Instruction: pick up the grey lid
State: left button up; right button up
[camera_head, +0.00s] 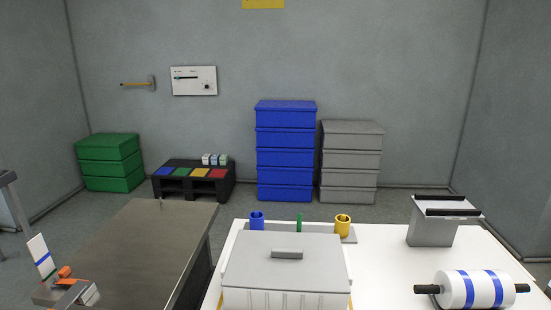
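The grey lid (249,261) is at the bottom centre of the head view, on the white table. It is a flat, wide lid with a small raised grey handle (287,253) in its middle. It sits level on top of a pale ribbed box (285,300), whose lower part is cut off by the picture's edge. Small yellow bits show at the box's two sides; I cannot tell what they are. Neither of my grippers shows in this view.
The white table (384,264) also bears a blue cup (257,221), a yellow cup (342,225), a green peg (299,220), a grey stand (432,231) and a blue-striped roll (474,290). A brown-grey bench (150,245) stands left. Blue crates (285,150) stand behind.

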aim_at(259, 259)
jog(key=i+j, duration=0.35)
jog(key=j, duration=0.15)
jog(key=i+j, duration=0.7)
jog(key=j, duration=0.25)
jog(key=u, duration=0.05)
